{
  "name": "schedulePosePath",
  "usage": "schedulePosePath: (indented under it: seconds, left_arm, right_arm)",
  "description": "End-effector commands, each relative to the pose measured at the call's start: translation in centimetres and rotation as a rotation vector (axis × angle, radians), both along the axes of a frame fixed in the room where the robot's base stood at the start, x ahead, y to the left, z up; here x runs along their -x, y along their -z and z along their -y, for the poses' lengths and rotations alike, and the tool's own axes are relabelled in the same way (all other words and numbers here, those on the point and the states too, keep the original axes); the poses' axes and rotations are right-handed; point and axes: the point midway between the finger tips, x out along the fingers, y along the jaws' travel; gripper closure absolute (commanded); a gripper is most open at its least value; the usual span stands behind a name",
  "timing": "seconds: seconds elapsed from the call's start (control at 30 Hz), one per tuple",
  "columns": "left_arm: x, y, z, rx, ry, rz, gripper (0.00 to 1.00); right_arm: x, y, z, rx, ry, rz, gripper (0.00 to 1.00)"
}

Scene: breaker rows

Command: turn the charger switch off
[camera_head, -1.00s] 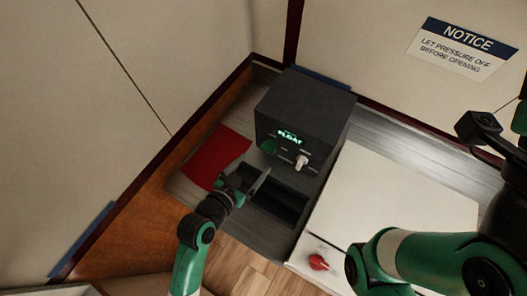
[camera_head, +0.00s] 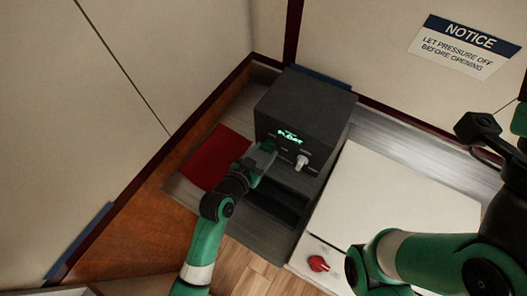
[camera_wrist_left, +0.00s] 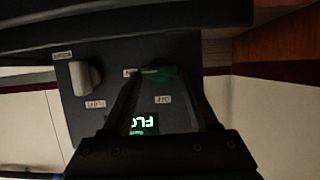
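The charger is a dark box (camera_head: 310,105) with a lit green display, a white knob (camera_head: 301,163) and a green switch on its front. In the head view my left gripper (camera_head: 266,152) is at the front face and hides the switch. In the left wrist view, which shows the panel upside down, the green switch (camera_wrist_left: 158,72) lies between the tips of my left gripper (camera_wrist_left: 163,84). Its fingers are apart. An OFF label (camera_wrist_left: 162,99) shows beside the switch. I cannot tell whether the fingers touch it. My right gripper's fingers are not visible.
A white cabinet (camera_head: 390,200) with a red knob (camera_head: 318,264) stands right of the charger. A red mat (camera_head: 213,160) lies to the left. A dark tray (camera_head: 277,205) is in front. Walls close off the back, one with a notice (camera_head: 463,46).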

Motion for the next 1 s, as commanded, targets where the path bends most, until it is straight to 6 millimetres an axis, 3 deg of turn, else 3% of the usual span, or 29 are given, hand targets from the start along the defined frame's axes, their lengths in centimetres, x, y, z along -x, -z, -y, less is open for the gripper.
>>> schedulePosePath:
  seconds: [0.03, 0.2, 0.57, 1.0]
  left_arm:
    - [0.0, 0.0, 0.0, 0.0, 0.0, 0.0, 0.66]
    - [0.0, 0.0, 0.0, 0.0, 0.0, 0.0, 0.96]
    - [-0.1, 0.2, -0.2, 0.054, -0.001, -0.029, 0.96]
    - [-0.3, 0.5, -0.6, 0.321, -0.001, -0.172, 0.96]
  right_arm:
    - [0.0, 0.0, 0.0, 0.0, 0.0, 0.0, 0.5]
    - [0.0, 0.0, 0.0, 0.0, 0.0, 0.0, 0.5]
    - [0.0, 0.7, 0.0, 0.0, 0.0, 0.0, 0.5]
    - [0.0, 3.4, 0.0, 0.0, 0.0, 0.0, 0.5]
